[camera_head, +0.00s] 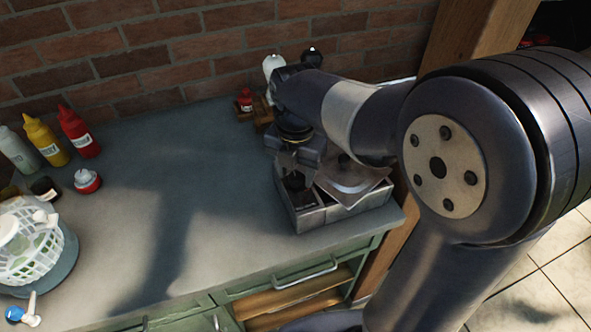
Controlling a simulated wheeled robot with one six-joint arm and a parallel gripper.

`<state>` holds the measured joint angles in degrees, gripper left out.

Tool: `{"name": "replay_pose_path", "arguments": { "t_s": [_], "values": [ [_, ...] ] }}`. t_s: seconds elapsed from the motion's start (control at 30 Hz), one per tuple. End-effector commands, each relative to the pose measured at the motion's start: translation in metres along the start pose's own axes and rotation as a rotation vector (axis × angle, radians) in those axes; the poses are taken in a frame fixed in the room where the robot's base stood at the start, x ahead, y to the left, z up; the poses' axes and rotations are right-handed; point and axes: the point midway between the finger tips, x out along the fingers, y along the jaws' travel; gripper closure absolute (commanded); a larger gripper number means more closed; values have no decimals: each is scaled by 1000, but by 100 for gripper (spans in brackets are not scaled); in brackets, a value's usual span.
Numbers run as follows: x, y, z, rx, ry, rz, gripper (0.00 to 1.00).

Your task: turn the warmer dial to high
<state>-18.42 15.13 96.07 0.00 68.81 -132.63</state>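A grey metal box, which looks like the warmer (312,219), stands near the right end of the table. A flat metal lid or plate (352,187) covers its right part and sits at an angle. My gripper (296,178) points down over the left part of the box, with a dark round thing just below or between its fingers. I cannot tell whether they touch it. The fingers are small and dark here, so their opening is unclear. I cannot make out the dial or its setting; my arm hides part of the box.
Red (79,132) and yellow (45,141) squeeze bottles stand at the left. A white basket (31,246) sits at the front left. A small red-capped bottle (245,100) stands near the wall, left of my arm. The middle of the table (180,190) is clear. A brick wall bounds the back.

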Motion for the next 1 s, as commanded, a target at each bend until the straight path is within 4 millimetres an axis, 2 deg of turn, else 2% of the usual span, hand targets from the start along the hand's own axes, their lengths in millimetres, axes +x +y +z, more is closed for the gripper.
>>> {"name": "replay_pose_path", "arguments": {
  "t_s": [0.07, 0.47, 0.77, 1.0],
  "values": [
    [0, 0, 0, 0, 0, 0, 61],
    [0, 0, 0, 0, 0, 0, 93],
    [-1, 0, 0, 33, 0, 0, 95],
    [-1, 0, 0, 161, 0, 0, 95]
  ]
}}
